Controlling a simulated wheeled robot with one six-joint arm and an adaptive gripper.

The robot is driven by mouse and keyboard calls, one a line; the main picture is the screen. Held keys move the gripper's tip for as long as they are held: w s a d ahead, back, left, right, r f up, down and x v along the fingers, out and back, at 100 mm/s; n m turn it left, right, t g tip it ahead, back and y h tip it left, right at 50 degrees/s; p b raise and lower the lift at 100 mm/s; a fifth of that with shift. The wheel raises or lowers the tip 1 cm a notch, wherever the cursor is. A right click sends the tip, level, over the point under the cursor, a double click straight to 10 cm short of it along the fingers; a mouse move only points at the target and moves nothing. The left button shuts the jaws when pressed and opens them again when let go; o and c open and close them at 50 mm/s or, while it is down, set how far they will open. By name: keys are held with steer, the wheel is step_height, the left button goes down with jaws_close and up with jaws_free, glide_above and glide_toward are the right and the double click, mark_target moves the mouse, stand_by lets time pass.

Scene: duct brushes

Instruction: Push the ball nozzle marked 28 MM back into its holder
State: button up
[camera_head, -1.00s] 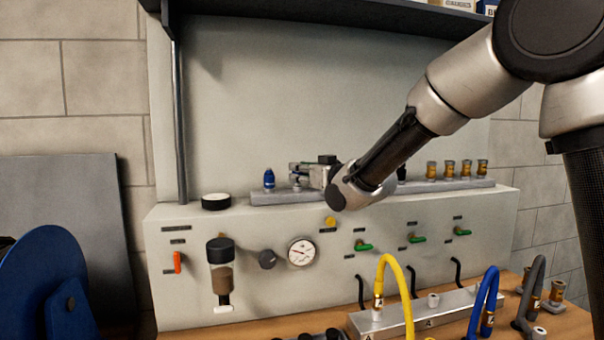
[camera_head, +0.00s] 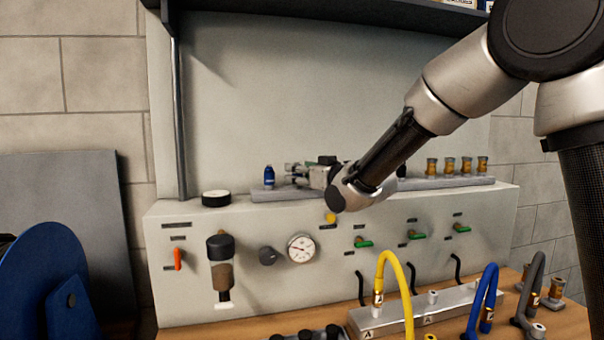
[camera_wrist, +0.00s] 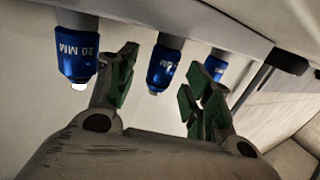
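In the wrist view, a blue nozzle (camera_wrist: 163,68) with a pale tip lies between the fingers of my gripper (camera_wrist: 160,78). The fingers have green pads and stand apart, with a gap on both sides of it. Its marking ends in MM; the digits look like 20 but are too small to be sure. Another blue nozzle (camera_wrist: 76,60), seemingly marked 20 MM, is to the left, and a third (camera_wrist: 215,66) is to the right. In the head view, my gripper (camera_head: 290,174) is at the grey rail (camera_head: 275,196), right of a blue nozzle (camera_head: 269,176).
Several brass fittings (camera_head: 449,166) stand on the right of the rail. A black round cap (camera_head: 215,198) sits to the left on the panel ledge. A gauge (camera_head: 301,248) and green levers (camera_head: 363,243) are below. Yellow (camera_head: 396,265) and blue (camera_head: 484,295) hoses rise from the bench.

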steer(key=shift+s, duration=0.1)
steer(key=v, duration=1.2)
steer(key=s+d+f+g+h, duration=0.2)
steer(key=d+f+g+h, duration=0.25)
steer(key=f, duration=0.65)
steer(key=s+d+f+m+g+h, duration=0.2)
steer(key=s+d+f+h, duration=0.25)
steer(key=s+d, duration=0.35)
steer(key=s+d+r+m+g+h, duration=0.1)
steer(key=s+d+m, duration=0.1)
steer(key=s+d, duration=0.7)
steer(key=s+d+r+m+g+h, duration=0.1)
steer(key=s+d+r+m, duration=0.1)
steer(key=s+d, duration=0.7)
steer(key=shift+s+d+r+m+g, duration=0.2)
steer(key=shift+s+r+m+g, duration=0.15)
steer(key=shift+s+m, duration=0.4)
